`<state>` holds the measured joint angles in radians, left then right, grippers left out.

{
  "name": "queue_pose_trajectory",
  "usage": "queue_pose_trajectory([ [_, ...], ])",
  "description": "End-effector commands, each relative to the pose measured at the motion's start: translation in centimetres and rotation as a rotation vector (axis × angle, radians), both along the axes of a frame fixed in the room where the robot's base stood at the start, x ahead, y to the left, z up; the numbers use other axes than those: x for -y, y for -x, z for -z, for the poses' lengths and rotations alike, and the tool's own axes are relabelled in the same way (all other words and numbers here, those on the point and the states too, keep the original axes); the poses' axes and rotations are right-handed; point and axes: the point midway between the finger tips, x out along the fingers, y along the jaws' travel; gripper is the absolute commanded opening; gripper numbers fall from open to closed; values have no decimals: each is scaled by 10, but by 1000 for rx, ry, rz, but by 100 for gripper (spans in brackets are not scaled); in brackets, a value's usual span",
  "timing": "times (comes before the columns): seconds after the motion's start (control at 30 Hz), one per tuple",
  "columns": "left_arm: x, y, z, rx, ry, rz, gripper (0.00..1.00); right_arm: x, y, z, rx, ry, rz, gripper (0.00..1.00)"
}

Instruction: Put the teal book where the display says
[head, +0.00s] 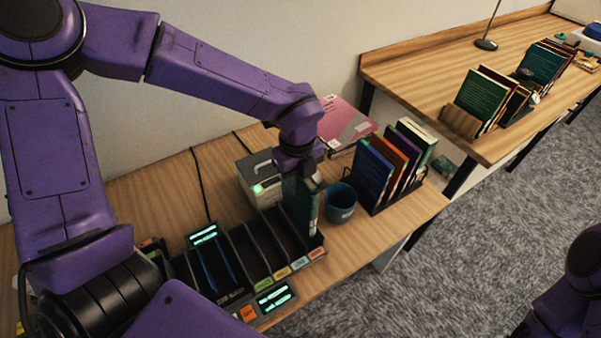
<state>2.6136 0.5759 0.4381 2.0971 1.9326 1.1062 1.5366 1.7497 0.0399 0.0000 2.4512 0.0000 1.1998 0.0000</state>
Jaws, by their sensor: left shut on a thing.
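The teal book (300,208) stands upright under my left gripper (302,183), which is shut on its top edge. The book's lower end is at the rightmost slot of the dark sorter (265,250); I cannot tell whether it rests on the bottom. The sorter has several slots with coloured labels along its front. A small lit display (275,297) lies at its front, and another (203,234) stands at its back left. Their text is too small to read. My right arm shows at the lower right, with its gripper out of view.
A teal mug (340,202) stands close right of the book. Behind it, a rack holds several upright books (375,172). A grey box (258,180) with a green light and a pink folder (345,122) are behind. A second desk (420,85) carries more books.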

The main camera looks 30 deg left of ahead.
Motion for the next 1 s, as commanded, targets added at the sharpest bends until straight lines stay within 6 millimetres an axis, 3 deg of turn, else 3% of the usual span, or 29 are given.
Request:
queue_pose_trajectory([
  [0.1,0,0,24,-1,1,-1,0,0,0,21,1,1,0,0],
  [0.5,-1,0,75,0,0,-3,0,0,-1,64,1,0,0,0],
  [1.0,-1,-1,77,1,0,-2,0,0,-1,66,2,0,0,0],
])
